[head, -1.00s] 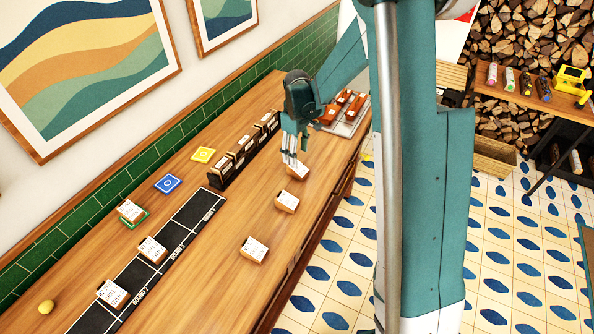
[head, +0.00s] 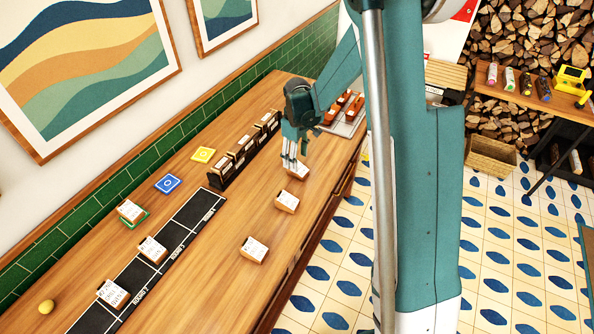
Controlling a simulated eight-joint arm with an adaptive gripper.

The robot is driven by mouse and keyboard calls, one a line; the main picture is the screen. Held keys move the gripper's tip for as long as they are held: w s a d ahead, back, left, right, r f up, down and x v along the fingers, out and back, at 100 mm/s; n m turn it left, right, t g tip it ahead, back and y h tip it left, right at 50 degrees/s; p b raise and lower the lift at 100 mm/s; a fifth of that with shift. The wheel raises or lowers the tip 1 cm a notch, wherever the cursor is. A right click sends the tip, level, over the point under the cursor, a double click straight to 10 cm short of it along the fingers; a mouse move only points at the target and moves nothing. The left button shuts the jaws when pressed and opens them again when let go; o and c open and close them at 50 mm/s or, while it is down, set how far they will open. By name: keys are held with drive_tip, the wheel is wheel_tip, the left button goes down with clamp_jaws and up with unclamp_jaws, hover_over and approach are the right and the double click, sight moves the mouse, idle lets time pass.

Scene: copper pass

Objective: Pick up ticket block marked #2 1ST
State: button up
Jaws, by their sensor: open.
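Several wooden ticket blocks with white printed faces are on the wooden counter (head: 205,262). Three stand along its right side: a near block (head: 254,249), a middle block (head: 287,201) and a far block (head: 299,171). Others are a block on the green square (head: 131,210), a block (head: 152,249) and a larger-looking near block (head: 113,293) on the black strip. The print is too small to tell which is #2 1ST. My gripper (head: 290,164) points down, open, at the far block's left side. It partly covers that block; I cannot tell whether they touch.
A black strip (head: 184,217) with marked rounds runs along the counter. A dark rack (head: 243,152) holds several upright pieces. Blue (head: 168,184) and yellow (head: 203,155) squares lie near the green-tiled wall. A tray (head: 350,122) with brown pieces is behind my gripper.

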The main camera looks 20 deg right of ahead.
drive_tip(key=shift+f, duration=0.15)
drive_tip(key=shift+f, duration=2.45)
drive_tip(key=shift+c, duration=0.5)
drive_tip(key=c, duration=0.9)
